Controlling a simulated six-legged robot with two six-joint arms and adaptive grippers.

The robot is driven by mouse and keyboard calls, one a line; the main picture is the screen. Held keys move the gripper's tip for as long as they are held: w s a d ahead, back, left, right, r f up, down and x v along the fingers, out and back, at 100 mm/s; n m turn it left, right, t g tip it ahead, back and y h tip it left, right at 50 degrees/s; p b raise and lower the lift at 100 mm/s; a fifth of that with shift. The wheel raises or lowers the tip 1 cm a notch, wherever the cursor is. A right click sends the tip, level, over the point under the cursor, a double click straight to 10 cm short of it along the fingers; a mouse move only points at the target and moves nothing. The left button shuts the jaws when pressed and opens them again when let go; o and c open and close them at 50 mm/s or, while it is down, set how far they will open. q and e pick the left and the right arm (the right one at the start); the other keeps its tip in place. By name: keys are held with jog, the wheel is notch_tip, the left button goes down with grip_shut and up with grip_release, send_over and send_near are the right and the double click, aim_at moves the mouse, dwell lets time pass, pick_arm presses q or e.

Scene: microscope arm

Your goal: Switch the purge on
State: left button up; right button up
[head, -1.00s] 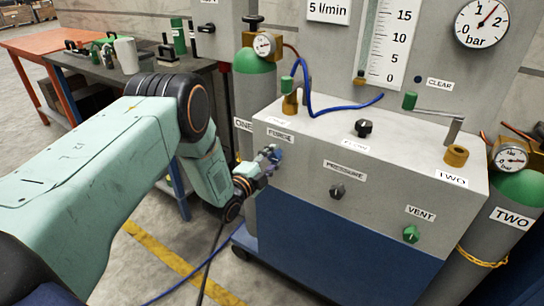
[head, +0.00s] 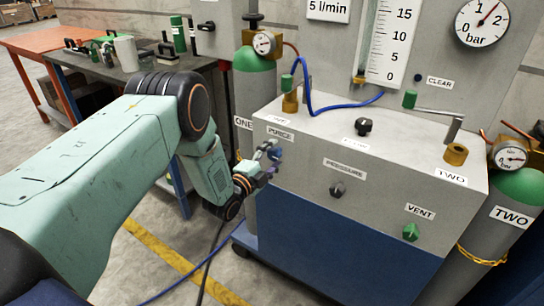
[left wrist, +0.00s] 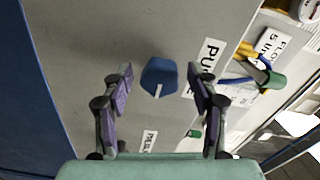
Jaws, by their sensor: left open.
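The purge knob (head: 275,154) is a small blue knob on the front of the grey panel box, under the PURGE label (head: 279,134). In the left wrist view the blue knob (left wrist: 159,77) shows whole, with a white pointer line on its lower edge. My left gripper (head: 268,160) is at the knob in the head view, its fingers partly covering the area. In the left wrist view my left gripper (left wrist: 160,92) is open, with one finger on each side of the knob and gaps between. My right gripper is not in view.
The box front also carries a black PRESSURE knob (head: 338,189) and a green VENT knob (head: 410,232). On top are a black knob (head: 363,126), brass fittings (head: 456,154) and a blue hose (head: 325,111). A gas cylinder (head: 256,93) stands behind the left gripper.

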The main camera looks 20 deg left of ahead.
pick_arm(q)
jog(key=s+a, duration=0.1)
jog(key=s, duration=1.1)
jog(key=shift+a, duration=0.4)
jog(key=s+d+f+n+g+y, duration=0.25)
jog(key=s+f+n+g, duration=0.55)
jog(key=s+f+n, duration=0.4)
jog(key=s+d+f+n+g, duration=0.1)
jog(key=s+g, duration=0.4)
jog(key=s, duration=0.7)
jog(key=s+d+f+n+g, duration=0.2)
jog(key=s+d+n+g, duration=0.2)
jog(key=s, duration=0.8)
jog(key=shift+s+d+g, duration=0.15)
jog(key=shift+s+g, duration=0.2)
jog(key=shift+g, duration=0.05)
